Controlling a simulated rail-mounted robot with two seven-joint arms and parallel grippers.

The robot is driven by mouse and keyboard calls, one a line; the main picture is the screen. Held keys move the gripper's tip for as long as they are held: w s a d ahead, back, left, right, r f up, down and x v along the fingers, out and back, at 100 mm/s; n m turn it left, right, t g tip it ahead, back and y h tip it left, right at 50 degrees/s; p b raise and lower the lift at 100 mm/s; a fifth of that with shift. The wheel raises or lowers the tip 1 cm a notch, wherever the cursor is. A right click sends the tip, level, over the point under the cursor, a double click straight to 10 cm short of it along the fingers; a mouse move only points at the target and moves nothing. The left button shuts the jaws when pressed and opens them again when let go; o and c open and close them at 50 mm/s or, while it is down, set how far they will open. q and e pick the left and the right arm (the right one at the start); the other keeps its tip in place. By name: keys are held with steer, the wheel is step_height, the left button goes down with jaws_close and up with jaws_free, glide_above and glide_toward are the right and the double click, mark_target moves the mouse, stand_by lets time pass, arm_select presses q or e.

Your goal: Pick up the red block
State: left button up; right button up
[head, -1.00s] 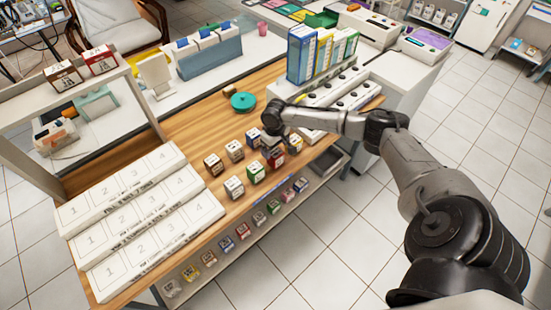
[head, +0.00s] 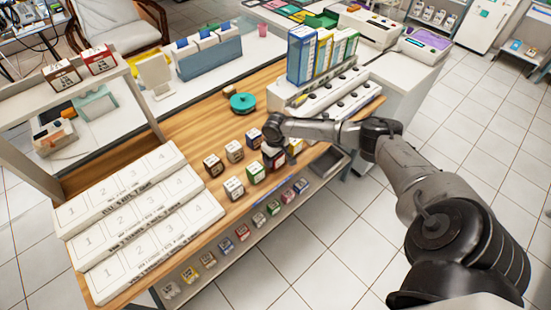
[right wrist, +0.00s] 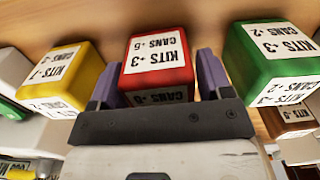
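The red block (head: 279,163) stands on the wooden table near its front edge, partly hidden by my right gripper (head: 273,144). In the right wrist view, the red block (right wrist: 158,62) has a white label reading KITS and CANS. The fingers of my right gripper (right wrist: 160,82) stand on either side of it, with a narrow gap visible, so the gripper looks open around the block. Whether a finger touches it is hard to tell. My left gripper is not in view.
A green block (head: 256,172) stands just left of the red one; it also shows in the right wrist view (right wrist: 265,55), opposite a yellow block (right wrist: 65,75). Several white-labelled blocks stand nearby. White numbered trays (head: 130,222) lie left; a teal round object (head: 243,103) sits behind.

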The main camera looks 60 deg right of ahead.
steer(key=c, duration=0.7)
steer(key=shift+r, duration=0.1)
